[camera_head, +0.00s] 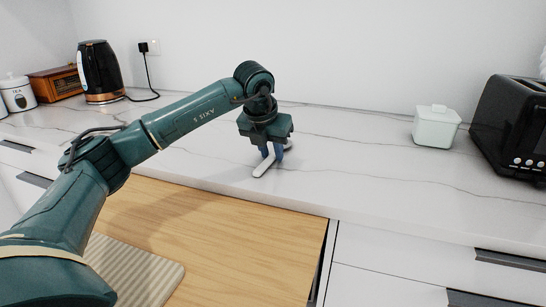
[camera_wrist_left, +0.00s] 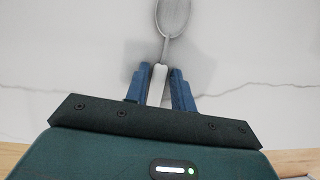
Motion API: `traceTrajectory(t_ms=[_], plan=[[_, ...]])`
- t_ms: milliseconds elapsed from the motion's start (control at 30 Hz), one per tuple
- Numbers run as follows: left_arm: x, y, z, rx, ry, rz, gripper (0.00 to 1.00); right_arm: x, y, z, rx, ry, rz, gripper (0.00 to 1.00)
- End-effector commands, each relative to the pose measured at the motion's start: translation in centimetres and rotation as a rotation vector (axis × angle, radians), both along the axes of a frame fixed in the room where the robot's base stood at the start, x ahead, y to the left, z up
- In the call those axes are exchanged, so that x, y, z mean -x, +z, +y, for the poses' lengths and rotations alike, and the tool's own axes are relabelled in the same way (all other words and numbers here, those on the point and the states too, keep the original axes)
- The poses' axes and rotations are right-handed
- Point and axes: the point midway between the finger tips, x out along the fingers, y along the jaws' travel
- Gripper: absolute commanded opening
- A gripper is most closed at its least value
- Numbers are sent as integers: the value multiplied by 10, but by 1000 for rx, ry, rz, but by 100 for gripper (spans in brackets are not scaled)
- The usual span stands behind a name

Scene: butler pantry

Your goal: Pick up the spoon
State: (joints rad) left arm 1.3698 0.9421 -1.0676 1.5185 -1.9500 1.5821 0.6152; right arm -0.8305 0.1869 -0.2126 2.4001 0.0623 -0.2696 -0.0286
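The spoon (camera_head: 262,169) is pale grey-white and lies on the marble counter, its handle end toward the front edge. In the left wrist view the spoon (camera_wrist_left: 173,18) has its oval bowl at the top, and its handle runs down between my fingers. My left gripper (camera_head: 272,153) points down over the handle. In the wrist view its blue fingers (camera_wrist_left: 160,72) stand one on each side of the handle, with a narrow gap visible, so it looks open. The fingers partly hide the spoon in the head view. My right gripper is not in view.
A white lidded jar (camera_head: 436,127) and a black toaster (camera_head: 511,127) stand at the right. A black kettle (camera_head: 100,72), a wooden box (camera_head: 56,84) and a tea canister (camera_head: 17,94) stand at the back left. The counter around the spoon is clear.

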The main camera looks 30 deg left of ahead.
Motion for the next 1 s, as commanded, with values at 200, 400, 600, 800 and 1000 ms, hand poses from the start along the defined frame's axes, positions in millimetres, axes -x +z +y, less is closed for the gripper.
traceTrajectory(t_ms=[200,400,600,800,1000], plan=[[0,-1,0,-1,0,2,6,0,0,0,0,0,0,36],[0,-1,0,-1,0,2,0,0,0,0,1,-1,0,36],[0,1,0,-1,0,2,0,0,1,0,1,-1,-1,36],[-1,30,-1,1,0,-2,0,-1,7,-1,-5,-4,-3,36],[-1,73,-1,2,-1,-2,0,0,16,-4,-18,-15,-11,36]])
